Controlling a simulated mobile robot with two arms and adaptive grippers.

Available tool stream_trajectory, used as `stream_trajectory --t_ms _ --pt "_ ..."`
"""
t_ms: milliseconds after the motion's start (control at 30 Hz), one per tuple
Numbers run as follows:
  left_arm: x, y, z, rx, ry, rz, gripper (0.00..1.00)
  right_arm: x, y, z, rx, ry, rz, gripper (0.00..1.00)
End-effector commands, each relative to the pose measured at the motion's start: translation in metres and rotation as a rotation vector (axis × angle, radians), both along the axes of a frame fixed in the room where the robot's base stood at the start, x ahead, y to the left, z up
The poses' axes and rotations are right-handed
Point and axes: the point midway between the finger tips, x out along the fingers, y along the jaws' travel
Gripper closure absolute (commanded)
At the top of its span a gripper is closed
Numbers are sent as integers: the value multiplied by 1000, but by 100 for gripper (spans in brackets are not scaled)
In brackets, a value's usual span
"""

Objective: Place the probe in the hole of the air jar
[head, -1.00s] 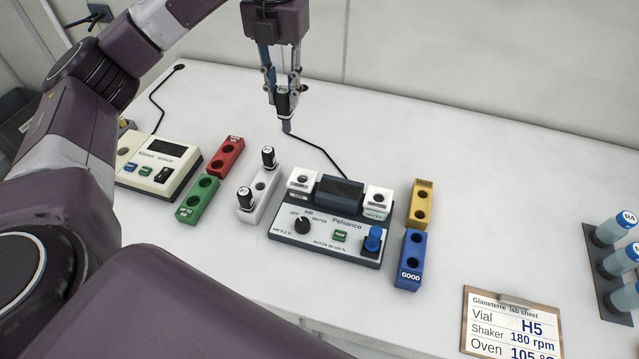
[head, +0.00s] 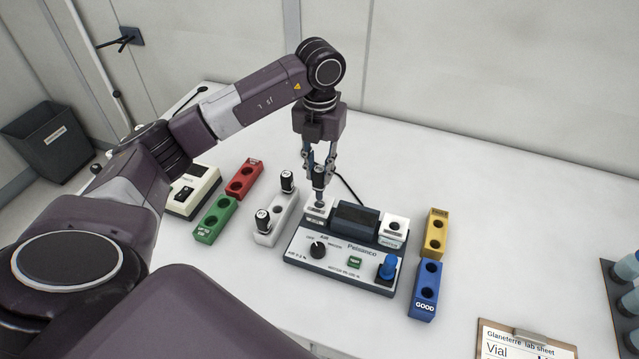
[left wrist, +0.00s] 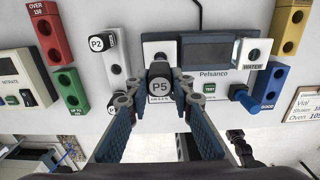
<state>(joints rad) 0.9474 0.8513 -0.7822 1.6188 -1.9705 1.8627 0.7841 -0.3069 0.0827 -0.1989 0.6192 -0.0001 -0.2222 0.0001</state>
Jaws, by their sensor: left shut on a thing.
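My left gripper (head: 319,172) is shut on a black-capped probe with a grey-blue lower part (head: 319,191). Its cap reads P5 in the left wrist view (left wrist: 159,85). The probe stands about upright directly over the white left jar (head: 317,209) on the Pelsanco meter (head: 345,251). I cannot tell whether its tip is inside the hole, because probe and fingers cover it. The matching right jar (head: 393,229) shows an open dark hole; it is labelled WATER in the left wrist view (left wrist: 256,58). The left jar's label is too small to read.
A white rack (head: 273,220) with two black-capped probes stands left of the meter. Red (head: 244,179) and green (head: 215,220) blocks lie farther left, yellow (head: 435,234) and blue (head: 425,290) blocks right. A blue knob-like piece (head: 388,266) stands on the meter.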

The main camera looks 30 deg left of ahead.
Motion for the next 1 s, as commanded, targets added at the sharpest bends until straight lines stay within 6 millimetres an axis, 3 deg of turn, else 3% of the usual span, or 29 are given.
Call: stream_trajectory --t_ms 467,867,900,1000 --pt "0 -1 -54 -1 1 -1 100 8 1 15 1 -11 0 60" --pt "0 0 -62 -1 -1 -1 100 8 5 10 6 -12 -1 60" --pt "0 0 -62 -1 -1 -1 78 8 5 10 7 -12 0 60" --pt "0 0 -61 -1 -1 0 67 8 5 11 7 -12 0 60"
